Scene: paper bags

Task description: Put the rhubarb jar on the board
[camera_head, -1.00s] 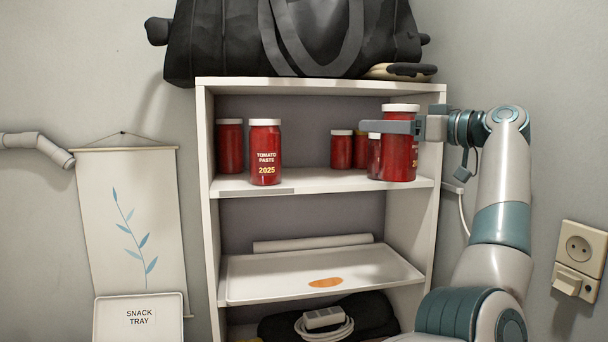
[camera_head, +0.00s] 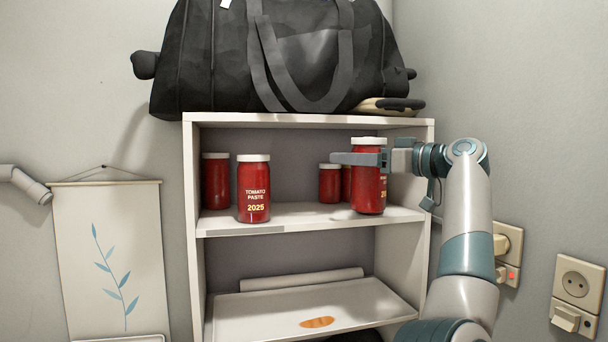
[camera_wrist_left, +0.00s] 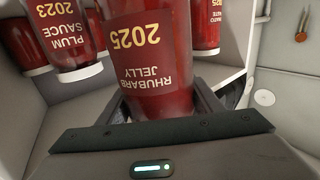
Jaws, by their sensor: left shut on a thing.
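The rhubarb jar (camera_head: 368,184) is a tall red jar with a white lid, labelled rhubarb jelly 2025 in the left wrist view (camera_wrist_left: 148,60). My left gripper (camera_head: 366,159) is shut around its upper part, its arm at the right of the head view. The jar is upright at the right of the upper shelf; whether its base touches the shelf I cannot tell. A white rimmed board (camera_head: 262,312) with an orange mark lies on the shelf below; whether this is the task's board I cannot tell. My right gripper is not in view.
A tomato paste jar (camera_head: 253,190) and another red jar (camera_head: 216,182) stand at the upper shelf's left, with a smaller jar (camera_head: 330,184) behind mine. A plum sauce jar (camera_wrist_left: 68,35) shows in the wrist view. A black bag (camera_head: 275,60) sits on top of the shelf unit (camera_head: 300,121).

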